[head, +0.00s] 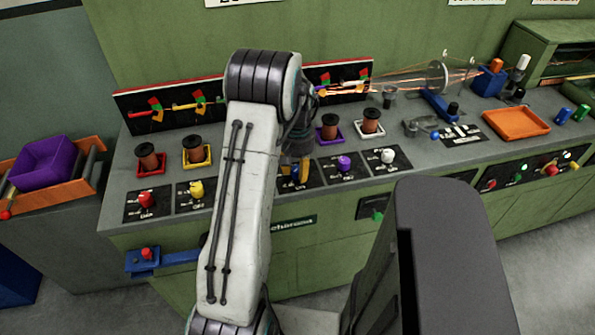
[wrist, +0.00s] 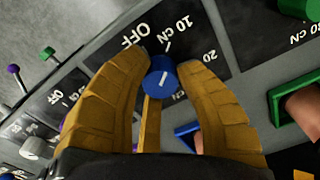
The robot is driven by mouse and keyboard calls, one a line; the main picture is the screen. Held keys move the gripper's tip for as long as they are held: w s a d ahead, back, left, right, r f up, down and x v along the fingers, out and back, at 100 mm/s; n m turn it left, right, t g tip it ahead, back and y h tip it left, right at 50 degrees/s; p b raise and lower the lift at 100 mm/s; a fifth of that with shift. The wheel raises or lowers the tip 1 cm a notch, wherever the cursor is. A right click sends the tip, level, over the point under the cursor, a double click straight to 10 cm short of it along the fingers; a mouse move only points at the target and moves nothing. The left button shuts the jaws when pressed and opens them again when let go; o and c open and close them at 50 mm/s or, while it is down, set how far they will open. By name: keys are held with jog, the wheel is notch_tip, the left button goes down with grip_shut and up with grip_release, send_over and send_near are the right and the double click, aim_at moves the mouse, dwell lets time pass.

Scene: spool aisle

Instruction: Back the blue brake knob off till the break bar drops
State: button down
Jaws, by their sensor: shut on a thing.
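The blue brake knob (wrist: 160,77) sits on a black dial plate marked OFF, 10 cN and 20 in the wrist view. Its white pointer line is tilted toward the 10 cN side. My gripper (wrist: 165,70) has its yellow fingers on both sides of the knob and is shut on it. In the head view my gripper (head: 294,168) is at the panel row, partly behind my arm, and the knob cannot be made out clearly. Behind my arm, the back rail carries coloured bars with red and green flags; I cannot tell which is the blue knob's break bar.
Neighbouring knobs stand close by: red (head: 147,199), yellow (head: 196,188), purple (head: 344,162) and white (head: 387,156). Copper spools in coloured trays stand behind them. A green knob (wrist: 296,8) is near in the wrist view. An orange tray (head: 515,123) lies at right.

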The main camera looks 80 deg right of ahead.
aim_at(297, 169)
jog(key=shift+a+f+n, duration=0.15)
jog(key=shift+n, duration=0.55)
jog(key=c, duration=0.8)
grip_release()
jog(key=shift+r, duration=0.2)
notch_tip(297, 169, up, 12)
jog(key=shift+f, duration=0.1)
dwell(0.7)
